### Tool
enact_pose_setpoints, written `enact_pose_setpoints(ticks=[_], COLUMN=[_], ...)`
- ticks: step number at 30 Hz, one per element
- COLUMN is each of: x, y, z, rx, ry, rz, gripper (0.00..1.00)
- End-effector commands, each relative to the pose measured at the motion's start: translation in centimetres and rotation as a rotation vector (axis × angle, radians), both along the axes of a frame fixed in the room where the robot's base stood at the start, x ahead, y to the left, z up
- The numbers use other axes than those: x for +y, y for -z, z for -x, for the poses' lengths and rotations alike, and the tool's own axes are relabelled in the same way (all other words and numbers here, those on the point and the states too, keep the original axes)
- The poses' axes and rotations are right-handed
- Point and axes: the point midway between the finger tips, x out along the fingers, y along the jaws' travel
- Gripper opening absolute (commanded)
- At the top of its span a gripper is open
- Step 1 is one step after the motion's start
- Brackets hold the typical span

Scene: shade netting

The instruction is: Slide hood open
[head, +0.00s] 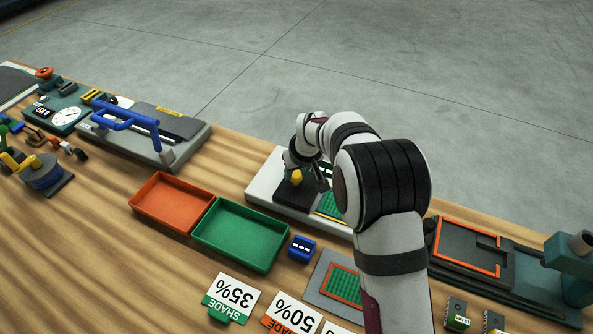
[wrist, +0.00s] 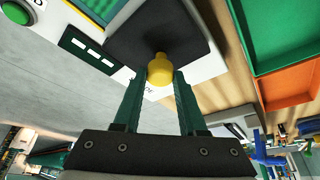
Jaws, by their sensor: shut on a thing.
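The hood (wrist: 190,28) is a dark flat cover with a yellow knob (wrist: 160,69) on it. In the head view the hood (head: 292,198) sits on the left part of a white-based device (head: 264,183), and green mesh (head: 331,206) shows to its right. The yellow knob also shows in the head view (head: 296,177). My gripper (wrist: 160,82) is shut on the knob, with one green finger on each side of it. In the head view my arm hides the right part of the device.
An orange tray (head: 172,203) and a green tray (head: 241,234) stand in front of the device, with a small blue block (head: 302,248) beside them. A blue-handled machine (head: 142,133) stands to the left. A dark frame fixture (head: 468,247) lies to the right. Shade cards (head: 232,296) lie in front.

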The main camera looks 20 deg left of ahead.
Motion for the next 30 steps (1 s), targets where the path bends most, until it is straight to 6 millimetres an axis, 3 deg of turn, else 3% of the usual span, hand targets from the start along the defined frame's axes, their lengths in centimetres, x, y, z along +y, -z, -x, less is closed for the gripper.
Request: enact_pose_setpoints(ticks=[9,18,27,28,30], x=[0.2,4.2,4.6,4.6,4.6], y=[0.0,0.0,-0.1,-0.1,-0.1], z=[0.0,0.0,0.1,0.1,0.1], rx=[0.001,-0.001,-0.003,-0.003,-0.003], ry=[0.0,-0.002,-0.003,-0.004,-0.004], rz=[-0.001,-0.001,-0.004,-0.004,-0.004], gripper=[0.0,0.0,0.0,0.46,0.59])
